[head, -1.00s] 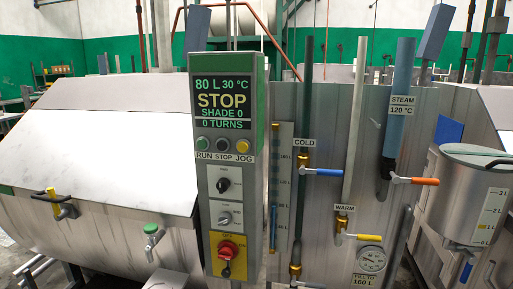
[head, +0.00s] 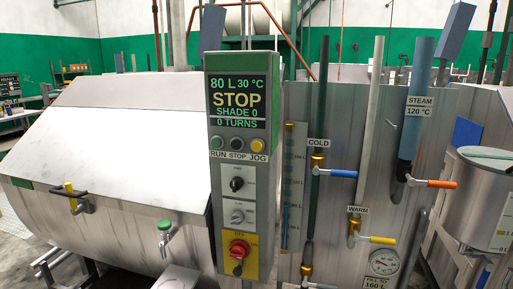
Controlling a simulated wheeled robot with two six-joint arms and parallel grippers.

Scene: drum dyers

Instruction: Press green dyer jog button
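The green dyer control panel (head: 217,185) stands upright in the middle of the head view. Its screen (head: 238,101) reads 80 L, 30 °C, STOP, SHADE 0, 0 TURNS. Below the screen are three round buttons in a row: green RUN (head: 216,143), dark STOP (head: 237,143) and yellow JOG (head: 257,144). The JOG button is the rightmost and is in plain view. Neither of my grippers shows in the head view.
Cold, warm and steam pipes with blue (head: 344,173), yellow (head: 382,240) and orange (head: 441,184) valve handles stand right of the panel. A drum housing (head: 120,130) with a protruding latch handle fills the left.

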